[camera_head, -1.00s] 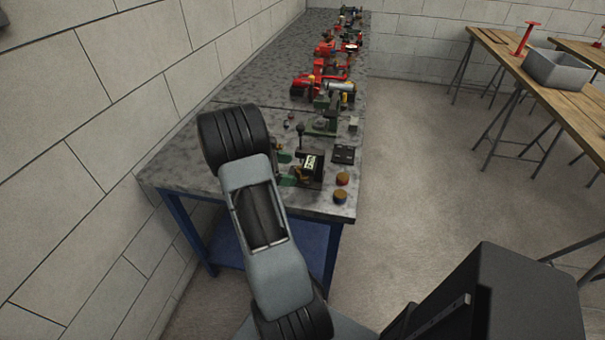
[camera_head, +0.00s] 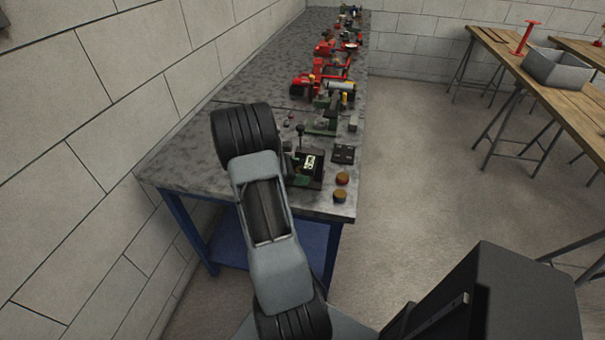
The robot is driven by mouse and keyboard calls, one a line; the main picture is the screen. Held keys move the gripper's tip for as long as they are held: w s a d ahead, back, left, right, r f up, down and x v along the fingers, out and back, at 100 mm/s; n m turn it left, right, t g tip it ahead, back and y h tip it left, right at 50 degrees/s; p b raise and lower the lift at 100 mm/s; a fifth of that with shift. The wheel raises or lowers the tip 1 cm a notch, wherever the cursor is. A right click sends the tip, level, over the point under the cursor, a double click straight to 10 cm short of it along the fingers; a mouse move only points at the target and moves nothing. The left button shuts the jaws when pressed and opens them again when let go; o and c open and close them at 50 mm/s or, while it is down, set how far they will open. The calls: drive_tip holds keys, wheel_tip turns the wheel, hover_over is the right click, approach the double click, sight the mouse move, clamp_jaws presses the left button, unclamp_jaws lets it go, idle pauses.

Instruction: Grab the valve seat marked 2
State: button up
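No valve seat with a readable 2 shows; the parts on the bench are too small to read. Two small round orange-brown pieces, one (camera_head: 342,178) behind the other (camera_head: 339,195), lie at the bench's near right corner; I cannot tell whether either is a valve seat. A dark device with a pale label (camera_head: 309,163) stands just left of them, partly beside my arm. My arm reaches up over the near end of the bench. My gripper is not visible; the arm's own joint hides whatever is beyond it.
The grey speckled bench (camera_head: 240,85) runs away along the left wall. Red pump parts (camera_head: 325,84) and green fittings line its right edge. A wooden table (camera_head: 535,90) with a grey bin (camera_head: 571,68) stands at right. The floor between is clear.

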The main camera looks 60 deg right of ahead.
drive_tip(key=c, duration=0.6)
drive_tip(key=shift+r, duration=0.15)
